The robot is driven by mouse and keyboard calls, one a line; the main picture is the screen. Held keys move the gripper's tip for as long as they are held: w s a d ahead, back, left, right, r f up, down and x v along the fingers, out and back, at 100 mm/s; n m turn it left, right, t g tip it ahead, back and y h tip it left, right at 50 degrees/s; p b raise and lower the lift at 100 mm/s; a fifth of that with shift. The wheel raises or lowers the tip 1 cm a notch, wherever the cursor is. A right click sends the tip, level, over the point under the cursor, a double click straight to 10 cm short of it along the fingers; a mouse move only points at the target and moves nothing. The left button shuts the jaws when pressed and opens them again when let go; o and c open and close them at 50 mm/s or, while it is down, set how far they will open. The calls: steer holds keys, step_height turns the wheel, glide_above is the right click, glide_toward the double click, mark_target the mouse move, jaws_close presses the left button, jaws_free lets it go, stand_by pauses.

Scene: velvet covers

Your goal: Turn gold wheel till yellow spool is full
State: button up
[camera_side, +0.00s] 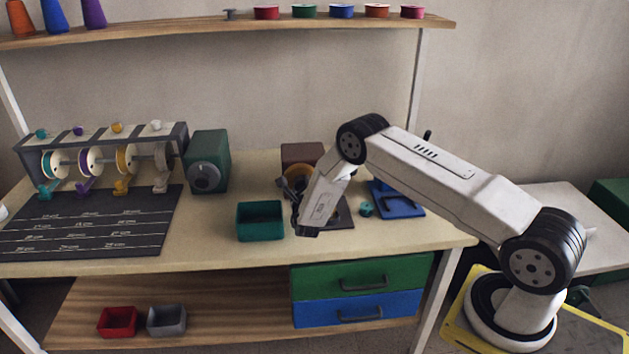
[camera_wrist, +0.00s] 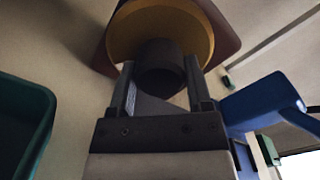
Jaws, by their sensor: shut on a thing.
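The gold wheel (camera_side: 284,183) stands on a brown block at mid-table in the side view, partly hidden by my arm. In the wrist view the gold wheel (camera_wrist: 199,33) fills the top, with a dark round knob (camera_wrist: 160,58) at its front. My gripper (camera_wrist: 160,75) is shut on this knob, one finger on each side. In the side view its fingers are hard to make out against the wheel. The yellow spool (camera_side: 125,158) sits on the rack at the left, between the purple spool (camera_side: 90,161) and a grey one; how full it is cannot be told.
A teal open bin (camera_side: 260,221) stands left of my gripper, and shows in the wrist view (camera_wrist: 22,125). A green machine (camera_side: 208,160) with a grey dial stands beside the rack. A blue device (camera_side: 397,200) is at right. A dark measuring mat (camera_side: 90,225) lies at left.

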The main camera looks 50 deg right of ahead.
steer(key=shift+m, duration=0.3)
steer(key=m, duration=0.3)
steer(key=shift+m, duration=0.4)
steer(key=m, duration=0.4)
steer(key=shift+m, duration=0.3)
steer(key=m, duration=0.4)
steer(key=shift+m, duration=0.3)
steer(key=m, duration=0.4)
steer(key=shift+m, duration=0.4)
steer(key=o, duration=1.3)
